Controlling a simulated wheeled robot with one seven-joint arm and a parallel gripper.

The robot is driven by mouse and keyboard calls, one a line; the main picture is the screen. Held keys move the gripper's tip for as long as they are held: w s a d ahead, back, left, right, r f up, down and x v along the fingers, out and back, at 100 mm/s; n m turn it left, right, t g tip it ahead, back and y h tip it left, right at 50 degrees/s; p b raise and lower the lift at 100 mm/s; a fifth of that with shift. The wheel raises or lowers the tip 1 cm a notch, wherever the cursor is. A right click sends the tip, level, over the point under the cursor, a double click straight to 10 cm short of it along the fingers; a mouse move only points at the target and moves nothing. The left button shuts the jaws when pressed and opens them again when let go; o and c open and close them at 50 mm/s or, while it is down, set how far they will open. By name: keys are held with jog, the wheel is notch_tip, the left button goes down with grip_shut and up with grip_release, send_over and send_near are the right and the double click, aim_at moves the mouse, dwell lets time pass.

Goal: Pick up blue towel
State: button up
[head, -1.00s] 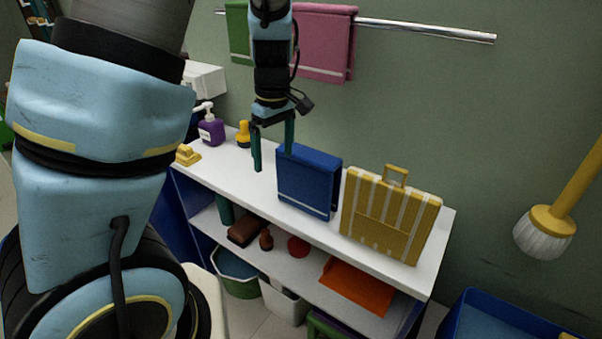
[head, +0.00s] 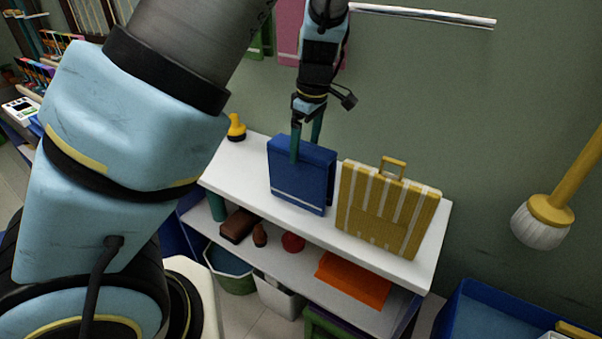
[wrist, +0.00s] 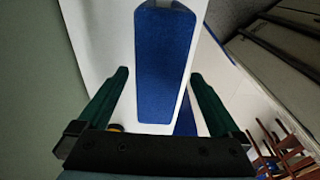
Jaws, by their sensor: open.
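The blue towel (head: 299,180) is folded and stands upright on the top shelf of the white unit, with a pale stripe near its bottom. My gripper (head: 306,148) is open, pointing down at the towel's top edge. In the head view one finger overlaps the towel's front face and the other shows behind its top. In the wrist view the towel (wrist: 165,65) lies beyond and between the two green fingers of my gripper (wrist: 158,80), with a gap on both sides.
A yellow striped case (head: 388,212) stands just right of the towel. A yellow bottle (head: 236,128) is at the shelf's left end. The white shelf unit (head: 425,262) holds several items below. A wall rail (head: 425,14) with a pink towel (head: 287,35) is behind.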

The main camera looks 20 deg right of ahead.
aim_at(300, 170)
jog(key=f, duration=0.3)
jog(key=w+f+p, duration=0.1)
jog(key=f, duration=0.1)
jog(key=a+f, duration=0.1)
jog(key=f, duration=0.2)
jog(key=shift+w+f+p, duration=0.15)
jog(key=shift+f+p, duration=0.15)
jog(key=shift+f, duration=0.05)
jog(key=c, duration=1.4)
